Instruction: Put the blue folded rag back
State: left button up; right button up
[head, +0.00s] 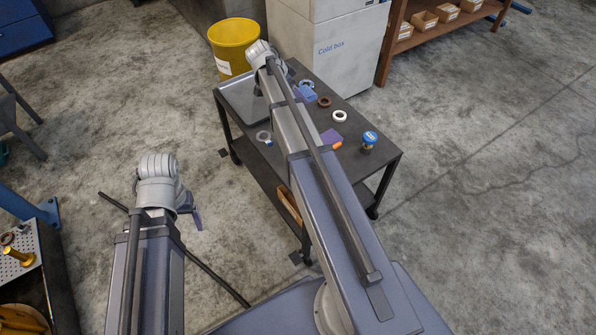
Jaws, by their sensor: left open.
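A small blue piece that looks like folded cloth (308,92) lies on the dark cart top, just right of my right forearm. A flat purple-blue piece (330,137) lies nearer on the same cart, partly hidden by that arm. I cannot tell for sure which is the rag. My left gripper (196,216) is open over the floor, left of the cart and apart from it, with nothing visible in it. My right arm reaches across the cart to its far end. Its gripper (258,90) is mostly hidden behind the arm, so its jaws do not show.
The cart (388,160) also holds a grey tray (240,98), a brown ring (324,101), a white ring (339,116), a blue-topped can (369,140) and an orange piece (337,145). A yellow bin (232,45) and the cold box (335,50) stand behind. Floor at right is clear.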

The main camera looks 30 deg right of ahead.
pick_arm(q)
notch_tip(320, 180, down, 14)
jog(key=b, duration=1.2)
jog(key=shift+f, duration=0.2)
pick_arm(e)
jog(key=shift+n, duration=0.3)
jog(key=s+a+f, duration=0.2)
jog(key=s+f, duration=0.1)
jog(key=f, duration=0.1)
jog(key=s+a+f, duration=0.2)
jog(key=s+f, duration=0.1)
jog(key=f, duration=0.2)
jog(key=s+a+f, duration=0.2)
jog(key=s+f, duration=0.1)
jog(key=f, duration=0.2)
jog(key=shift+s+f, duration=0.2)
jog(key=shift+s, duration=0.05)
jog(key=shift+f, duration=0.1)
pick_arm(q)
notch_tip(320, 180, down, 4)
jog(key=b, duration=0.4)
jog(key=shift+a+r, duration=0.1)
jog(key=shift+r, duration=0.1)
pick_arm(e)
notch_tip(320, 180, down, 4)
jog(key=shift+r, duration=0.2)
